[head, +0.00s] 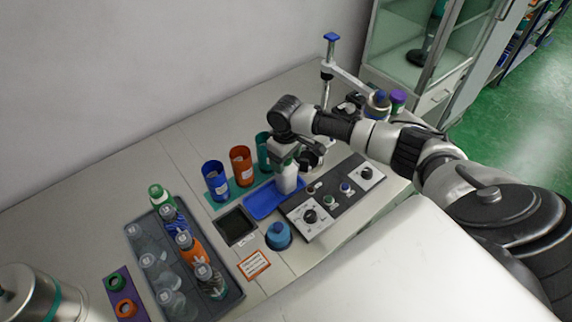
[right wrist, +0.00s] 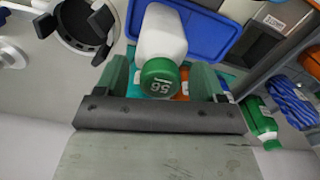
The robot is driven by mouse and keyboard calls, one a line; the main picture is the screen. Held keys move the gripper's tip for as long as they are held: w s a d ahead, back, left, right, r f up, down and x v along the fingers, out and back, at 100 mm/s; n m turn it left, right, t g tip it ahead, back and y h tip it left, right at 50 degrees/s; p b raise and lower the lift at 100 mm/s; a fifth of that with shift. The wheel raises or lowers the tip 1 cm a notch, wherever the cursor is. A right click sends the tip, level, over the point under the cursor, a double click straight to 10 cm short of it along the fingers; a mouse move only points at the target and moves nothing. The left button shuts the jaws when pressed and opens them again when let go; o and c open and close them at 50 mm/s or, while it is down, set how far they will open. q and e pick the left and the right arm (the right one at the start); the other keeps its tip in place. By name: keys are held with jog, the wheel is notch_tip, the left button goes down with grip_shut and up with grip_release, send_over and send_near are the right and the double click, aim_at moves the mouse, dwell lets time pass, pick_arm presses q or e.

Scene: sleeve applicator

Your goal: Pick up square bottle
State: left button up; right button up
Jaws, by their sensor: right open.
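A white bottle with a green cap marked 56 (right wrist: 164,45) stands on a blue tray (head: 263,200). In the head view its white body (head: 287,184) shows just below my right gripper (head: 284,158), which hides its top. In the right wrist view my right gripper (right wrist: 160,80) is open, with one green finger on each side of the cap. Gaps show between the fingers and the cap, so the bottle is not gripped. The blue tray also shows behind the bottle in the right wrist view (right wrist: 212,32). My left gripper is not in view.
Blue (head: 215,182), orange (head: 241,166) and teal cups stand behind the tray. A control panel with knobs (head: 325,212) lies to the right. A grey crate (head: 232,299) of bottles is at left.

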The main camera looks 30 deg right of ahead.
jog(key=c, duration=0.3)
grip_shut()
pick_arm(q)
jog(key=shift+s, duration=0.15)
pick_arm(e)
jog(key=shift+r, duration=0.1)
